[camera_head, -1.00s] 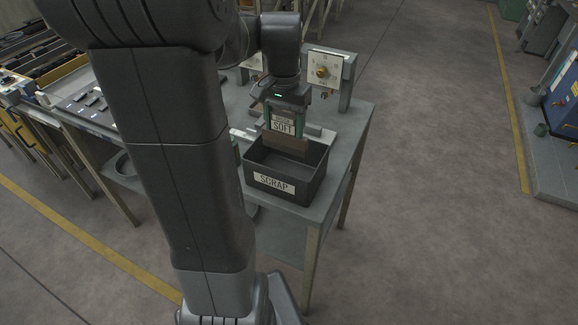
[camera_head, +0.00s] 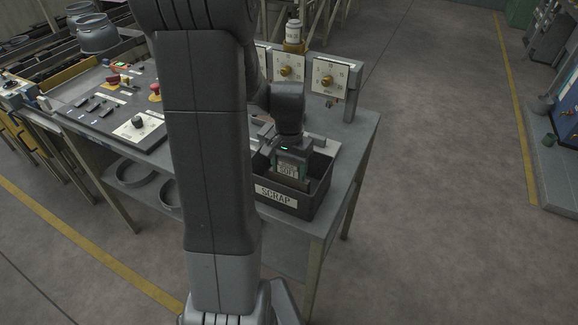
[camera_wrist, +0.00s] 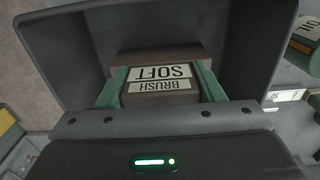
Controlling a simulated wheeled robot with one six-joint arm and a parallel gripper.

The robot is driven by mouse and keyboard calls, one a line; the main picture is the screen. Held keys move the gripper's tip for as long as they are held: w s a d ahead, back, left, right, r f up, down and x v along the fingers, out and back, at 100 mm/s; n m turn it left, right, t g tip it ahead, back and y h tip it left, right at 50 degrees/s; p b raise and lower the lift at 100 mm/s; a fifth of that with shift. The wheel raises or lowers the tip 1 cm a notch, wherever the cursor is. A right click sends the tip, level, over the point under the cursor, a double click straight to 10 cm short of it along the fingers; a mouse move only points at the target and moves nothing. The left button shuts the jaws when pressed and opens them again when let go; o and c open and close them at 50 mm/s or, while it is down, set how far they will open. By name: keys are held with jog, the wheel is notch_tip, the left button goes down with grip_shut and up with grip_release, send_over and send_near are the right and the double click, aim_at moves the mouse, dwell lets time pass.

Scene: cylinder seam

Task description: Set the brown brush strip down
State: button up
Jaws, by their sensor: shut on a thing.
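The brown brush strip (camera_wrist: 160,97) carries a white label reading "BRUSH SOFT". My gripper (camera_wrist: 160,88) is shut on it, with a green finger on each side. In the head view my gripper (camera_head: 291,170) is down inside the dark scrap bin (camera_head: 318,200), with the strip's label (camera_head: 289,170) just showing between the fingers. The bin's walls surround the strip in the wrist view. I cannot tell whether the strip touches the bin's floor.
The bin stands on a grey table (camera_head: 352,150) near its front right corner. Dial panels (camera_head: 328,76) stand behind it. A control panel (camera_head: 120,110) with red buttons lies to the left. Open floor (camera_head: 440,200) is to the right.

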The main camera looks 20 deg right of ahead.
jog(key=shift+f, duration=0.2)
jog(key=o, duration=1)
jog(key=shift+r, duration=0.1)
jog(key=shift+r, duration=0.1)
notch_tip(320, 180, up, 12)
jog(key=shift+r+b, duration=0.1)
jog(key=shift+b, duration=0.25)
